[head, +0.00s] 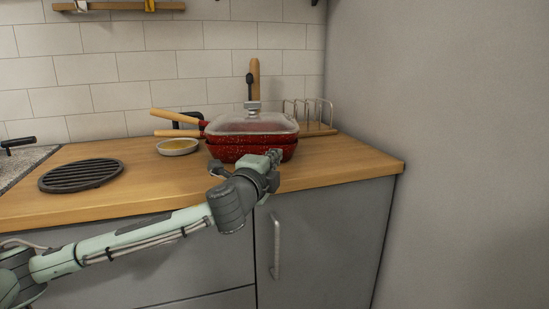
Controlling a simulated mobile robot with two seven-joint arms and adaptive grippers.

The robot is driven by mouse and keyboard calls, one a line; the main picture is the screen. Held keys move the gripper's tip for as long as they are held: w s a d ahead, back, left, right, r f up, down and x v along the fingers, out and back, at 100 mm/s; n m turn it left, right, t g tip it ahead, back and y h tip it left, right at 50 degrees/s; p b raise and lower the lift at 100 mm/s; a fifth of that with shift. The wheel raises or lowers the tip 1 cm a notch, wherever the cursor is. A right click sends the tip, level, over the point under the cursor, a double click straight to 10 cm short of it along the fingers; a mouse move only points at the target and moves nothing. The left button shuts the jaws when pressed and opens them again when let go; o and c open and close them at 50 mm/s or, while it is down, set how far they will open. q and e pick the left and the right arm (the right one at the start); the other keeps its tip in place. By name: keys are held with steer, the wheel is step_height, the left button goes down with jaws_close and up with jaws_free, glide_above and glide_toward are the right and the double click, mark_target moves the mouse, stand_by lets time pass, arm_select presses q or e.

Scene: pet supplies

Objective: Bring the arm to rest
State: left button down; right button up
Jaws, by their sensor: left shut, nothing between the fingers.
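My left arm comes in from the lower left and reaches up to the right across the cabinet front. My left gripper (273,156) is shut and empty at the end of it, in front of the red speckled pan (227,152) on the wooden counter. I cannot tell whether the gripper touches the pan. The gripper and wrist hide part of the pan's front and of the counter edge. My right gripper is not in view.
The pan has a glass lid (235,125). A small dish (178,146) and a dark round grate (81,175) stand to its left, a wire rack (318,112) behind right. A cabinet handle (276,248) sticks out below. A wall (450,140) closes the right side.

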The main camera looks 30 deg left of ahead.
arm_select(q)
steer(key=b+v, duration=0.1)
steer(key=v, duration=0.9)
steer(key=s+a+f+n+g, duration=0.15)
steer(key=f+n+g, duration=0.25)
steer(key=f, duration=1.1)
steer(key=s+f+n+g, duration=0.2)
steer(key=f+n+g, duration=0.2)
steer(key=f, duration=1)
steer(key=s+d+f+n+g+h, duration=0.1)
steer(key=s+d+f+n+g, duration=0.2)
steer(key=s+f, duration=0.6)
steer(key=s+d+f+n+g+h, duration=0.1)
steer(key=s+d+f+n+g, duration=0.1)
steer(key=s+f, duration=0.7)
step_height(320, 180, down, 5)
steer(key=shift+s+d+r+n+g+h, duration=0.2)
steer(key=shift+d+n+g+h, duration=0.15)
steer(key=shift+d+g, duration=0.5)
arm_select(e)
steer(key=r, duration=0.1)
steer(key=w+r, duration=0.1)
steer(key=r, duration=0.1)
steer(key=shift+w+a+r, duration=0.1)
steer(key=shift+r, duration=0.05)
